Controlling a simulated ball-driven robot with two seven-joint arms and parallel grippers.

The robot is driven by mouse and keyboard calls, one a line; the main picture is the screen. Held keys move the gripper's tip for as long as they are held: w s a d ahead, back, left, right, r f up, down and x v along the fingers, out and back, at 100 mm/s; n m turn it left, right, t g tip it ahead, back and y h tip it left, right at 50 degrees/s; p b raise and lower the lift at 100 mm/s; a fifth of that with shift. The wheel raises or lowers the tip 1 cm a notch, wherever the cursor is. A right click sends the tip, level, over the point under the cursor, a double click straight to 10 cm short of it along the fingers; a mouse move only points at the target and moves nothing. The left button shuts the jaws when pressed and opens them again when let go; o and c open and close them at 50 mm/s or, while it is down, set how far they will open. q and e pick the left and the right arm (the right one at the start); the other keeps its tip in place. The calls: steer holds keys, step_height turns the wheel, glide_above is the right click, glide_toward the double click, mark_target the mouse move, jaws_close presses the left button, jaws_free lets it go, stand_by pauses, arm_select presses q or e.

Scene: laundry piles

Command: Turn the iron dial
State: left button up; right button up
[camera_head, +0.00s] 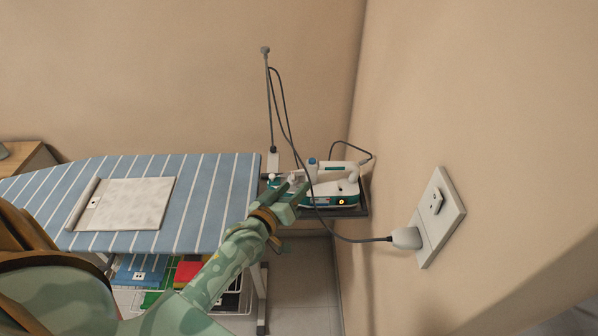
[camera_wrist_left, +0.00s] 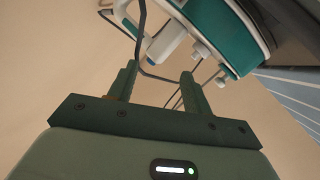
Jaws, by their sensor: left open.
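The white and teal iron (camera_head: 335,190) rests on a dark shelf at the right end of the ironing board. It also shows upside down at the top of the left wrist view (camera_wrist_left: 232,42). A blue cap (camera_head: 311,164) and a small yellow light (camera_head: 341,202) show on it. Small pale knobs (camera_wrist_left: 200,50) stick out near the teal part; I cannot tell which is the dial. My left gripper (camera_head: 293,189) is open in front of the iron's left end. Its fingers (camera_wrist_left: 158,84) are apart with nothing gripped, and a cord passes behind them. My right gripper is in neither view.
The striped blue ironing board (camera_head: 215,190) holds a folded pale cloth (camera_head: 125,203). A thin upright pole (camera_head: 269,100) carries the cord. A plug (camera_head: 405,238) sits in the wall outlet (camera_head: 441,215). The walls meet close behind the iron.

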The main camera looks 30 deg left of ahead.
arm_select(q)
steer(key=w+a+r+n+t+y, duration=0.1)
steer(key=w+a+r+n+y, duration=0.2)
steer(key=a+r+n+y, duration=1.4)
steer(key=s+a+n+g+y, duration=0.1)
steer(key=s+a+n+g, duration=0.2)
steer(key=a+n+g, duration=0.5)
steer(key=s+a+n+g+y, duration=0.25)
steer(key=n+g, duration=0.35)
steer(key=n, duration=0.6)
steer(key=n+g+h, duration=0.1)
steer(key=n+h, duration=1.7)
steer(key=h, duration=0.7)
glide_toward(292, 175)
steer(key=shift+y, duration=0.35)
steer(key=b+x, duration=0.7)
steer(key=shift+d+f+b, duration=0.1)
steer(key=shift+d+b, duration=0.3)
steer(key=shift+w+d+f, duration=0.15)
steer(key=shift+d+f, duration=0.1)
steer(key=shift+f, duration=0.35)
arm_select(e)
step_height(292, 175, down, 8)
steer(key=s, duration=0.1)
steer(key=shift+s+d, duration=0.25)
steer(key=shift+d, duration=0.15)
